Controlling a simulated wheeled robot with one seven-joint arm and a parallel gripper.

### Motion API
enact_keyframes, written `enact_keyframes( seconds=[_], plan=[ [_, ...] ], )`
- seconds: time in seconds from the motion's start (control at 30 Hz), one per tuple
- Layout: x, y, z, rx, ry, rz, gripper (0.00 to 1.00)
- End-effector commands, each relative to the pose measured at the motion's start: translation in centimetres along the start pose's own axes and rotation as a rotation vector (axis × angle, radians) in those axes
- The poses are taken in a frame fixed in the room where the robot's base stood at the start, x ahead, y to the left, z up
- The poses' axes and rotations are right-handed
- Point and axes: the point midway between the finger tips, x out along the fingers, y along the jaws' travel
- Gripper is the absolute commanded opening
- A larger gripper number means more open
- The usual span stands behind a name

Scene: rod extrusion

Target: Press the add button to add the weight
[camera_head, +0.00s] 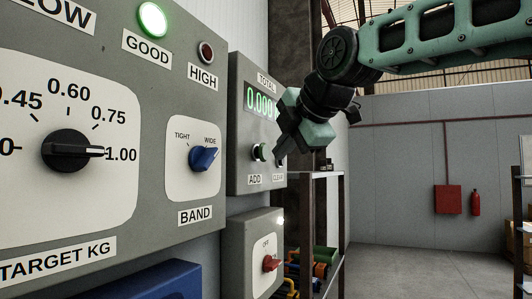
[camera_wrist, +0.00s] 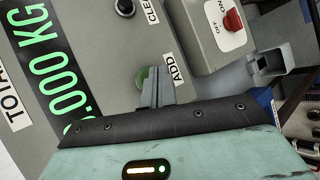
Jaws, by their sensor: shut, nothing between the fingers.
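The ADD button (camera_head: 259,151) is a round button with a green face on the grey TOTAL box (camera_head: 237,137), above its ADD label (camera_head: 254,180). The TOTAL display (camera_head: 259,102) reads 0.000. My gripper (camera_head: 279,162) is shut and empty, just right of the button in the head view. In the wrist view the closed fingers (camera_wrist: 155,86) overlap the green ADD button (camera_wrist: 143,77) and hide part of it. I cannot tell whether the tips touch it.
A large grey panel at left carries a TARGET KG dial (camera_head: 68,151), a blue BAND knob (camera_head: 204,157), a lit green GOOD lamp (camera_head: 152,19) and a dark HIGH lamp (camera_head: 206,52). Below the TOTAL box is a switch box with a red knob (camera_head: 271,263). A shelf stands behind.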

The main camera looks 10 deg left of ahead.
Motion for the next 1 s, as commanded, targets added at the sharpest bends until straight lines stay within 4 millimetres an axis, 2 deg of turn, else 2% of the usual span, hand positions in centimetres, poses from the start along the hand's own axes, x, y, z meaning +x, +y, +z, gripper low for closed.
enact_keyframes(
  seconds=[1.0],
  plan=[
    [0.8, 0.67, -0.61, 0.0, 0.0, 0.0, 0.0]
  ],
)
